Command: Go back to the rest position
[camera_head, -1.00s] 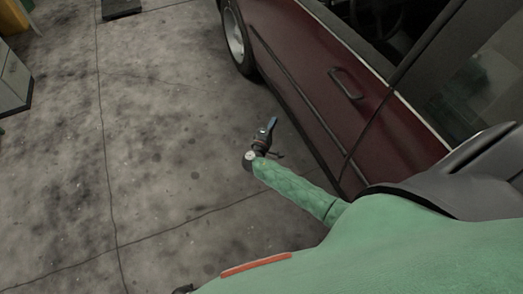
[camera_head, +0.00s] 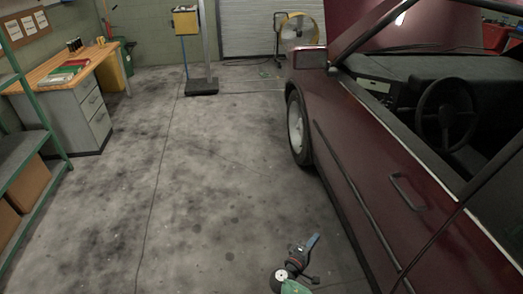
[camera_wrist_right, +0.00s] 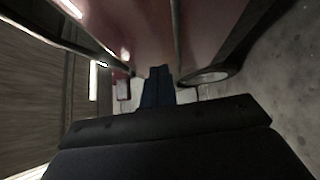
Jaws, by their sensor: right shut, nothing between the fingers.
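My right gripper (camera_head: 312,243) shows at the bottom of the head view, in front of the car's side. Its blue fingers are together with nothing between them. In the right wrist view the shut fingers (camera_wrist_right: 158,86) point ahead along the side of the dark red car. The gripper is apart from the car. My left gripper is not in view.
The dark red car (camera_head: 345,165) stands close on the right, its hood raised. A desk (camera_head: 75,120) and a green shelf (camera_head: 35,165) are at the left. A yellow fan (camera_head: 299,28) and a lift post (camera_head: 203,85) stand at the back. The floor between is clear.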

